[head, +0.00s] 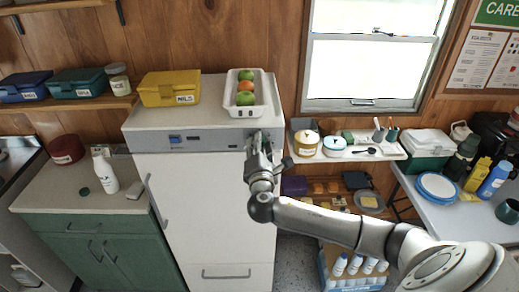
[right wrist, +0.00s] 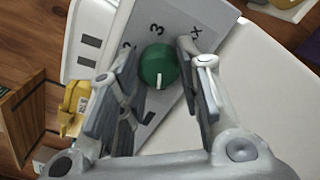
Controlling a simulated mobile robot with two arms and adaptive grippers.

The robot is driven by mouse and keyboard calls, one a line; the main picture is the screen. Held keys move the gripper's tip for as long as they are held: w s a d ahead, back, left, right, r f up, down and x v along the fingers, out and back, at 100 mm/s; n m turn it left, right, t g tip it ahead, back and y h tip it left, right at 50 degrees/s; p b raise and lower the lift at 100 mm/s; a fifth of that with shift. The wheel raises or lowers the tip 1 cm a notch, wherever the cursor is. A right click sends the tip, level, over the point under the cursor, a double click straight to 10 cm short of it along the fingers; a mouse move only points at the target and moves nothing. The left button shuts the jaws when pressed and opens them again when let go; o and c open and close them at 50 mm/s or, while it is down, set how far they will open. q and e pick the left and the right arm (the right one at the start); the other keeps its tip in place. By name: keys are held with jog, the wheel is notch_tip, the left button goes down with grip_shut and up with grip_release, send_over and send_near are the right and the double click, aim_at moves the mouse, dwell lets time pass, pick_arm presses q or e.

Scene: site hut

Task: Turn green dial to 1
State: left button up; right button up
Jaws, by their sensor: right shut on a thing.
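The green dial (right wrist: 158,66) sits on the grey front panel (right wrist: 190,18) of the white fridge-like cabinet (head: 212,200). Its white pointer line points toward the bottom of the right wrist view, away from the printed 3. My left gripper is not in view.
On the cabinet top stand a yellow box (head: 169,89) and a white tray (head: 232,106) with green and orange fruit. A shelf (head: 380,152) with jars is right of the cabinet. A counter (head: 60,197) with a white bottle (head: 105,172) is at left.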

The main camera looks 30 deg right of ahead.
jog(key=shift+m+b, duration=4.25)
jog(key=shift+m, duration=1.05)
jog(key=o, duration=1)
jog(key=v, duration=1.2)
